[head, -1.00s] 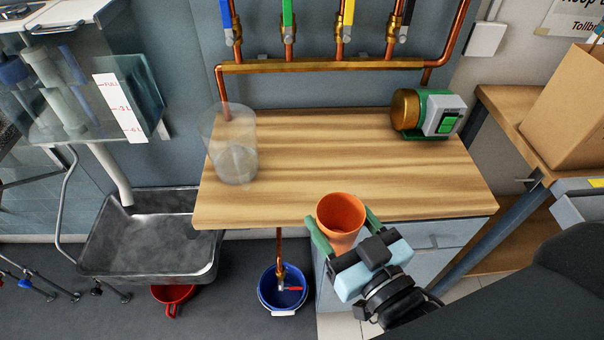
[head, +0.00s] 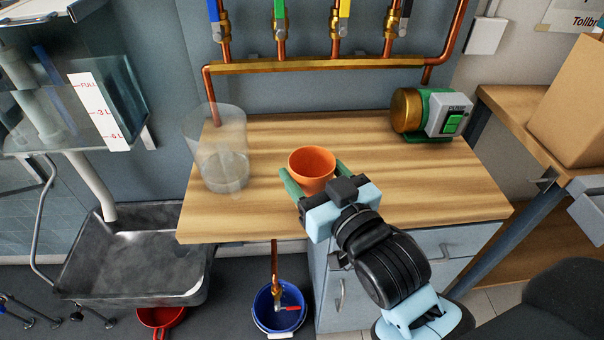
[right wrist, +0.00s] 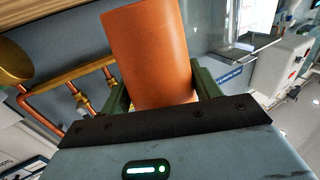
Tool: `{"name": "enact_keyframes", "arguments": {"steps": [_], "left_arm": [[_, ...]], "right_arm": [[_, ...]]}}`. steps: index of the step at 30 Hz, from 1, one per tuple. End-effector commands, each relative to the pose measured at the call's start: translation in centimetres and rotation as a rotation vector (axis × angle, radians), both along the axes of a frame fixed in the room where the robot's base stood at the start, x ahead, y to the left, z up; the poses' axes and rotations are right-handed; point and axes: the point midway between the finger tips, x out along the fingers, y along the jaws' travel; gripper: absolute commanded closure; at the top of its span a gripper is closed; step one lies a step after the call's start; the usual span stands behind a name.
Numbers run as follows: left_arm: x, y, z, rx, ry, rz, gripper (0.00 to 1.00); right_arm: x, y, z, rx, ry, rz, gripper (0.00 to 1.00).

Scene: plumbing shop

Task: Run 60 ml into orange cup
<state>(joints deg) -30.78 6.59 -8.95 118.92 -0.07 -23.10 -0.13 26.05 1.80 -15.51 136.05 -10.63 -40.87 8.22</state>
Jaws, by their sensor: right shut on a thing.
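The orange cup (head: 311,165) is upright between the fingers of my right gripper (head: 312,180), over the wooden bench in the head view. My right gripper is shut on it, with a green finger on each side. The cup (right wrist: 148,55) also fills the middle of the right wrist view. Whether the cup touches the bench I cannot tell. A clear cylindrical vessel (head: 222,150) stands at the bench's left end. Above the bench, copper pipes carry valves with blue (head: 214,14), green (head: 280,12), yellow (head: 344,12) and black (head: 405,12) handles. My left gripper is not in view.
The wooden bench (head: 430,190) has free room right of the cup. A green-grey pump (head: 435,112) stands at its back right. Below are a blue bucket (head: 279,318) under a red-handled tap and a grey sink (head: 140,270). A tank with a level scale (head: 98,112) is at left.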

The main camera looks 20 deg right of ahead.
Motion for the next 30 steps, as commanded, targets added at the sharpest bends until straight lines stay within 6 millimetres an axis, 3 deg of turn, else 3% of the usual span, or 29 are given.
{"name": "enact_keyframes", "arguments": {"steps": [3,7,17,24,30], "left_arm": [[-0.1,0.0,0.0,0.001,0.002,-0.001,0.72],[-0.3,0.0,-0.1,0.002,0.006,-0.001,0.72],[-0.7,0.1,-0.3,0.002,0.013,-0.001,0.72],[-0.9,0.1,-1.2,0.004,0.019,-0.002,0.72],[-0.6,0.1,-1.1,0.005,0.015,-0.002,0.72]], "right_arm": [[2.2,-0.1,-0.1,0.0,-0.001,0.0,0.59],[3.3,-0.1,-0.3,0.001,0.0,0.0,0.59],[4.5,-0.1,-0.3,0.001,-0.001,-0.001,0.59],[4.3,-0.1,-3.9,0.001,0.003,0.001,0.59],[4.3,-0.1,-3.9,0.001,-0.001,0.001,0.59]]}}
